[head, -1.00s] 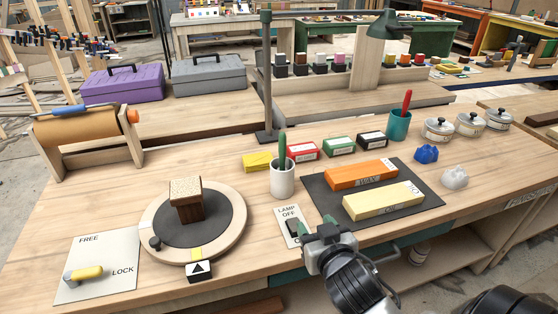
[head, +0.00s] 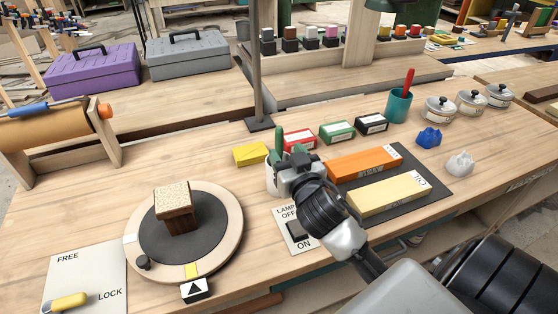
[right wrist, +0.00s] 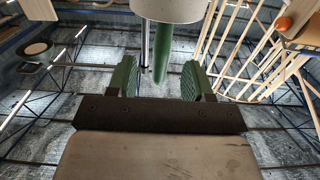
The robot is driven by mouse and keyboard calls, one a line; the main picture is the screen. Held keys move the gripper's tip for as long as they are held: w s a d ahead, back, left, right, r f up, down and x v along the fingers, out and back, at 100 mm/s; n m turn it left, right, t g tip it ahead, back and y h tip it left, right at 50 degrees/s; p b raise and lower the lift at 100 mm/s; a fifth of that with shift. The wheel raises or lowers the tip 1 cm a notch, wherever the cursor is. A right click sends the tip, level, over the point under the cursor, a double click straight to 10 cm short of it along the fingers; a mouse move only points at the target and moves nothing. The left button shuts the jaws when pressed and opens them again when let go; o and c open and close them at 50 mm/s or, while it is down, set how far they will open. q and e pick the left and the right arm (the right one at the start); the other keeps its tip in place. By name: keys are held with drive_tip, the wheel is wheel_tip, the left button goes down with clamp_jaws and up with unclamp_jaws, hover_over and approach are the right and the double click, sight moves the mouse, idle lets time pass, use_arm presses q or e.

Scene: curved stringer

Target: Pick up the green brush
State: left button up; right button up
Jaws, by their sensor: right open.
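The green brush (head: 279,138) stands handle-up in a white cup (head: 270,180), with its lower part hidden inside. My right gripper (head: 286,156) is at the cup's rim, partly covering the cup and brush. In the right wrist view, the brush's green handle (right wrist: 162,60) points out of the cup (right wrist: 168,10) between the two green fingers of my open right gripper (right wrist: 160,80). A gap shows on both sides of the handle. My left gripper is not in view.
A turntable (head: 230,245) with a wooden block is left of the cup. The lamp switch plate (head: 297,240) is in front. Orange (head: 365,163) and yellow (head: 390,196) bars lie to the right. A yellow block (head: 250,154) and a red box (head: 300,138) are close behind.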

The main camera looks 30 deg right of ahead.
sight(281, 147)
drive_tip(key=x, duration=0.4)
drive_tip(key=shift+w, duration=0.35)
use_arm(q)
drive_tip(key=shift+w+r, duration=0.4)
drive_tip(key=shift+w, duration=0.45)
use_arm(e)
drive_tip(key=shift+s, duration=0.1)
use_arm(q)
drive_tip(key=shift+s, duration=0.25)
use_arm(e)
clamp_jaws()
